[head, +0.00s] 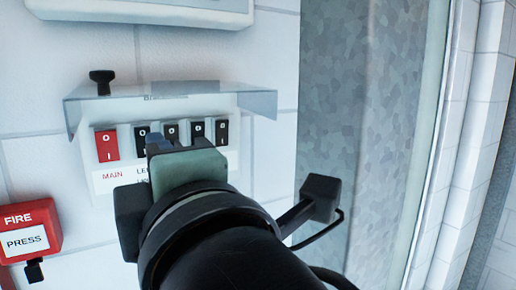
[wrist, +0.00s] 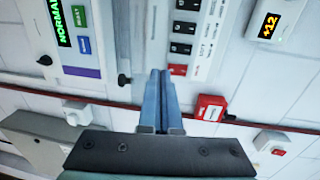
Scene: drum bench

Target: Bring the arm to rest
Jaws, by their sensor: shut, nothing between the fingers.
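My gripper (head: 156,140) is in front of the switch panel (head: 105,178) in the head view, with my wrist and arm coming up from the bottom. It covers part of the panel's lettering. In the wrist view my gripper's two blue fingers (wrist: 159,72) lie together, with nothing between them. Their tips are beside the panel's edge in that picture; I cannot tell whether they touch it. The panel has a red MAIN switch (head: 107,146) and several black switches (head: 221,132). It also shows in the wrist view (wrist: 203,60).
A clear cover (head: 245,102) with a black knob (head: 102,78) juts out above the switches. A red FIRE box (head: 30,225) is at lower left. A mottled grey panel (head: 370,110) stands at right. The wrist view shows a display unit (wrist: 88,62) and a grey box (wrist: 45,150).

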